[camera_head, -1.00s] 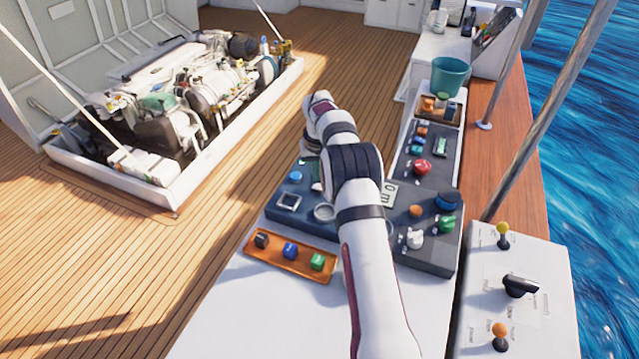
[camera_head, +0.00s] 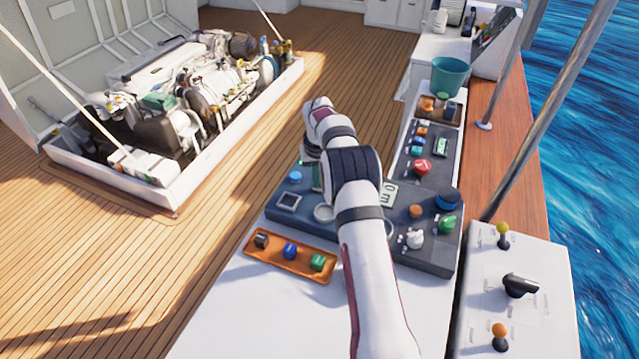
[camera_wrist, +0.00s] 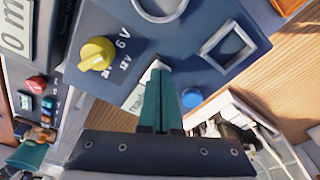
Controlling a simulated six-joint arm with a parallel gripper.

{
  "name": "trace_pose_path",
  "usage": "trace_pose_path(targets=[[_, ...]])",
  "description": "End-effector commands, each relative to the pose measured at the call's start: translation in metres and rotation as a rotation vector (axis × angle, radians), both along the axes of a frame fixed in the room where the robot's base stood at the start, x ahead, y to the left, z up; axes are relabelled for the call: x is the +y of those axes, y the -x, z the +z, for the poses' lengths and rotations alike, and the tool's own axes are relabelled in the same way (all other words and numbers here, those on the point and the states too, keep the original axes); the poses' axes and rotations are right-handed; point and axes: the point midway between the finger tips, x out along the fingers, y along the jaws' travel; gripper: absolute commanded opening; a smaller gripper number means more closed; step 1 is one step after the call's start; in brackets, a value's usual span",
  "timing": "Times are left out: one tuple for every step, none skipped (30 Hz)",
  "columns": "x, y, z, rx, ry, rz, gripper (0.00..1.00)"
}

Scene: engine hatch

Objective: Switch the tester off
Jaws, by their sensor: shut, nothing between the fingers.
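The dark blue panel (camera_head: 300,222), which I take to be the tester, lies under my arm on the white bench in the head view. In the wrist view the panel (camera_wrist: 195,45) carries a yellow knob (camera_wrist: 97,53) with "6 V" printed beside it, a pale ring, a square frame and a blue button (camera_wrist: 191,97). My gripper (camera_wrist: 157,68) is shut and empty, its teal fingers pointing at the panel between the knob and the blue button. A small pale part shows at the fingertips; I cannot tell whether they touch it. My arm hides the gripper in the head view.
An orange tray (camera_head: 290,258) with small coloured blocks lies in front of the panel. A second dark panel (camera_head: 415,170) with a red knob (camera_head: 421,167) stands behind. A white lever box (camera_head: 515,300) is at the right. The open engine hatch (camera_head: 175,195) is at the left.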

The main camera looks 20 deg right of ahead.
Motion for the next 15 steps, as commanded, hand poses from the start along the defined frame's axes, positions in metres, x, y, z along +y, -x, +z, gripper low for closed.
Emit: trace_pose_path(targets=[[0.000,0.000,-0.001,0.000,0.000,0.000,0.00],[0.000,0.000,-0.001,0.000,0.000,0.000,0.00],[0.000,0.000,-0.001,0.000,0.000,0.000,0.00],[0.000,0.000,-0.001,0.000,0.000,0.000,0.00],[0.000,0.000,0.000,-0.001,0.000,0.000,0.00],[0.000,0.000,0.003,-0.001,0.000,0.000,0.00],[0.000,0.000,0.007,-0.001,0.000,-0.001,0.00],[0.000,-0.001,0.010,-0.002,0.001,0.000,0.00],[0.000,-0.001,0.015,-0.002,0.000,0.000,0.00],[0.000,0.000,0.018,-0.002,0.000,0.000,0.00],[0.000,0.000,0.022,-0.002,0.000,0.000,0.00],[0.000,-0.001,0.026,-0.002,0.001,0.000,0.00],[0.000,-0.001,0.030,-0.002,0.001,0.000,0.00],[0.000,-0.001,0.033,-0.002,0.001,0.000,0.00],[0.000,-0.001,0.038,-0.003,0.001,0.000,0.00]])
